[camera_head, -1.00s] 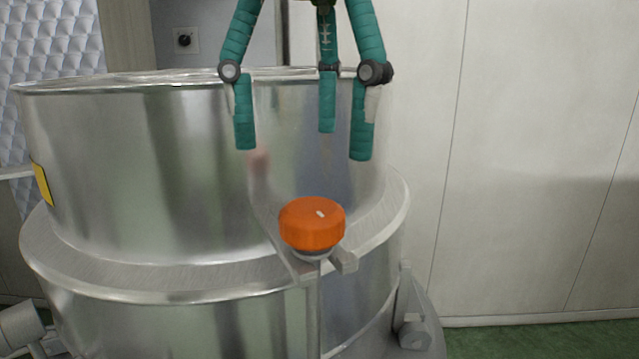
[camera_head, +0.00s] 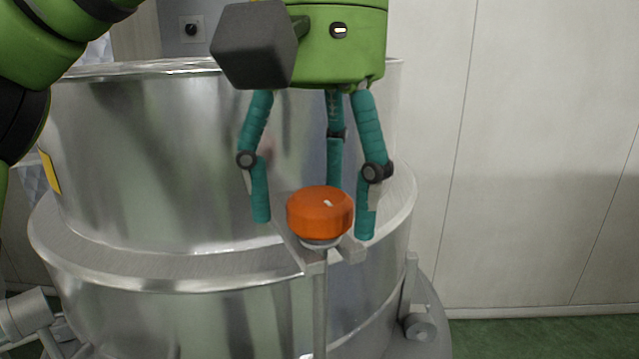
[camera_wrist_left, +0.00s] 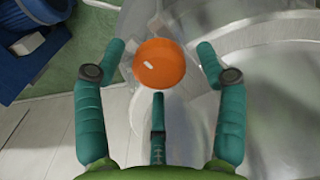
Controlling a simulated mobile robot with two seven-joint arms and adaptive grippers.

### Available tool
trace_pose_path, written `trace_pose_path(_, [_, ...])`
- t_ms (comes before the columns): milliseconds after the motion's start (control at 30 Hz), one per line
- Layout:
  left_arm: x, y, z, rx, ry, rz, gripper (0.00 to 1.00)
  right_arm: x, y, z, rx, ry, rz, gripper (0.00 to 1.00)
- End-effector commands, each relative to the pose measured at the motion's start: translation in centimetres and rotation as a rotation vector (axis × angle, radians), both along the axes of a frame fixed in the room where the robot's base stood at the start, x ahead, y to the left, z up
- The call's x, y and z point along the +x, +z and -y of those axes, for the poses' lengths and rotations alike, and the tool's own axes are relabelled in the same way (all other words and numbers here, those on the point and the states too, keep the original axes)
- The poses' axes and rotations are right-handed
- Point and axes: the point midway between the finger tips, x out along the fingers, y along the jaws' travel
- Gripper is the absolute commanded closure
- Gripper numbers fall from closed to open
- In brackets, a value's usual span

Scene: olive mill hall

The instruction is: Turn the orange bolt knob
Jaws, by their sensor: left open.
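The orange bolt knob (camera_head: 320,214) sits on a bracket at the flange of a steel vat, with a short white mark on its top. My left gripper (camera_head: 318,218) is open, its teal fingers pointing down around the knob, one on the left, one on the right and one behind. Gaps show between the knob and the side fingers. In the left wrist view the knob (camera_wrist_left: 159,64) lies between the two side fingers, with the third finger's tip close to its edge; I cannot tell if it touches. My right gripper is not in view.
The steel vat (camera_head: 150,160) fills the left and middle, its upper wall close behind the fingers. A pale wall panel (camera_head: 540,150) stands at the right, above green floor (camera_head: 540,338). A blue object (camera_wrist_left: 30,40) is at the upper left in the left wrist view.

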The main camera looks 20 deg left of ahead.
Motion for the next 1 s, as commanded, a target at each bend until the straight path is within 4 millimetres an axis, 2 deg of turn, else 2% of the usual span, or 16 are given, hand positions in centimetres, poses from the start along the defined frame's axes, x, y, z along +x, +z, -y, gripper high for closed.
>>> trace_pose_path(333, [0.01,-0.21,-0.01,0.000,0.000,0.001,0.28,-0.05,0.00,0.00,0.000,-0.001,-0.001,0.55])
trace_pose_path(367, [0.01,-0.21,-0.01,0.000,0.000,0.001,0.40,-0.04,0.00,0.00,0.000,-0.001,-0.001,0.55])
trace_pose_path(400, [0.01,-0.21,-0.01,0.000,0.000,0.001,0.56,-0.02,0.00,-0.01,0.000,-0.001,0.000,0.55])
trace_pose_path(467, [0.00,-0.21,-0.01,0.000,0.000,0.001,0.80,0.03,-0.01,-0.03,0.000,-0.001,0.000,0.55])
trace_pose_path(500, [0.00,-0.21,-0.01,0.000,0.000,0.001,0.85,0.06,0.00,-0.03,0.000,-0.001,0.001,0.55])
trace_pose_path(767, [0.02,-0.25,-0.02,0.001,0.009,0.000,0.85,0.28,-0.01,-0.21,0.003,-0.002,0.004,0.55])
trace_pose_path(1000, [0.01,-0.28,-0.03,0.002,0.089,0.000,0.85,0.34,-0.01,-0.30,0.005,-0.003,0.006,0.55])
